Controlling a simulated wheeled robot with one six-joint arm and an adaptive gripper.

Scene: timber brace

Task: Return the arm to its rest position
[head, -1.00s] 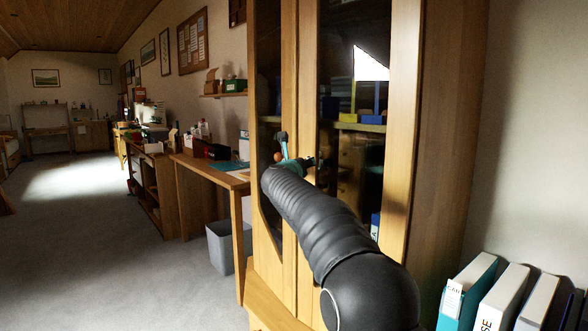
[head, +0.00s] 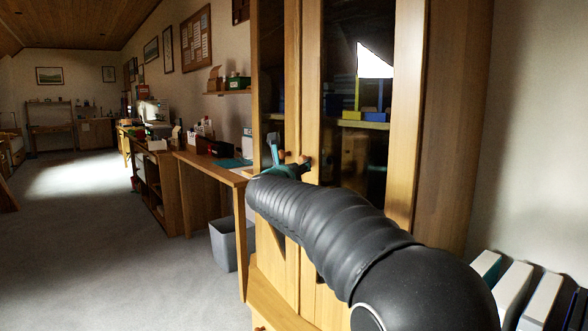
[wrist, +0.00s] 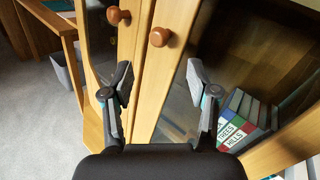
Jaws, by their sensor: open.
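My gripper (wrist: 160,88) is open and empty in the wrist view, its two fingers spread in front of the wooden cabinet doors. A round wooden knob (wrist: 159,37) on one door shows just beyond and between the fingertips, apart from them. A second knob (wrist: 116,15) is on the neighbouring door. In the head view my arm reaches from the lower right towards the glass-fronted cabinet (head: 408,110). The gripper (head: 289,157) is small there, partly hidden behind the arm, near the knobs. Both cabinet doors look shut.
Binders (head: 512,292) stand at the lower right beside the cabinet. Books (wrist: 240,120) show behind the glass. A wooden desk (head: 215,170) and a grey waste bin (head: 225,243) stand left of the cabinet. The carpet (head: 110,250) at left is open floor.

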